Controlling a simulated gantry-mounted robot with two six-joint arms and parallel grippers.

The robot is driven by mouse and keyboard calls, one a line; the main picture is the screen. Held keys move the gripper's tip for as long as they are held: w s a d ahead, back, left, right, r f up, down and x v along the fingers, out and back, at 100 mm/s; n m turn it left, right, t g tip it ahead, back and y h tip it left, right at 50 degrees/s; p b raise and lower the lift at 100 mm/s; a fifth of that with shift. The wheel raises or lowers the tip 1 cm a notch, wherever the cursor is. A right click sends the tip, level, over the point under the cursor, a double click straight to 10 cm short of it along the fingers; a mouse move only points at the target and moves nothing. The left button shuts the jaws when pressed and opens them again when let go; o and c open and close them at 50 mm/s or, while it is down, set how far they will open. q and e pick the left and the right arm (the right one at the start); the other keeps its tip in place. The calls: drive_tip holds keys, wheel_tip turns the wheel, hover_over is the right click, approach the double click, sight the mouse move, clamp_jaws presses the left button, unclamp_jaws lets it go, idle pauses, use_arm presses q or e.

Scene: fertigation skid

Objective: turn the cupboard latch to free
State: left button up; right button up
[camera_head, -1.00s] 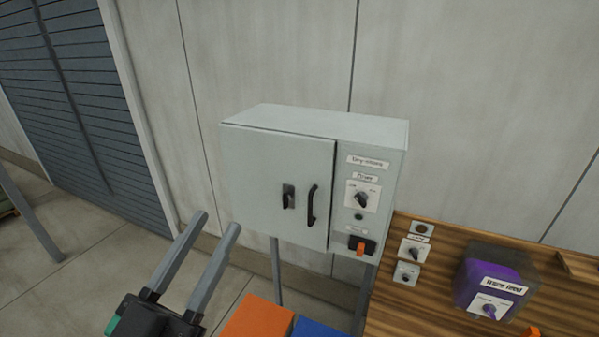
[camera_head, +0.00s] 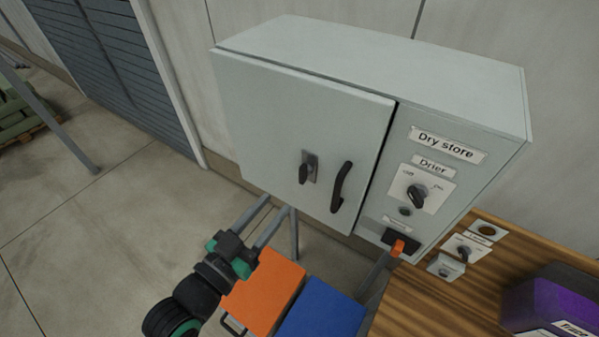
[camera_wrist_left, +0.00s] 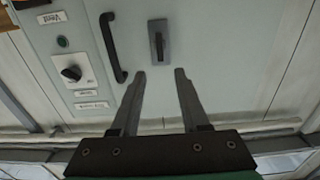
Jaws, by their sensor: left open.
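The grey cupboard (camera_head: 270,120) labelled "Dry store" has its door closed. The cupboard latch (camera_head: 307,168) is a small black turn handle on a grey plate, left of the black curved door handle (camera_head: 341,187). My left gripper (camera_head: 278,204) is open and empty, below and left of the latch in the head view. In the left wrist view the latch (camera_wrist_left: 158,42) lies beyond and between my two open fingers (camera_wrist_left: 160,75), apart from them. The door handle (camera_wrist_left: 112,48) also shows there. My right gripper is not in view.
Right of the door is a panel with a Drier knob (camera_head: 417,195) and an orange switch (camera_head: 398,247). Orange (camera_head: 265,295) and blue (camera_head: 322,312) boxes stand below. A wooden bench (camera_head: 430,300) with a purple unit (camera_head: 550,305) is at right.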

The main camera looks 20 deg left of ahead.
sight(301, 173)
use_arm(q)
drive_tip(key=w, duration=0.3)
drive_tip(key=w+d, duration=0.1)
drive_tip(key=w, duration=0.3)
drive_tip(key=w+p, duration=0.1)
drive_tip(key=w, duration=0.2)
drive_tip(key=shift+w+d, duration=0.15)
drive_tip(key=shift+d, duration=0.1)
drive_tip(key=shift+c, duration=0.2)
clamp_jaws()
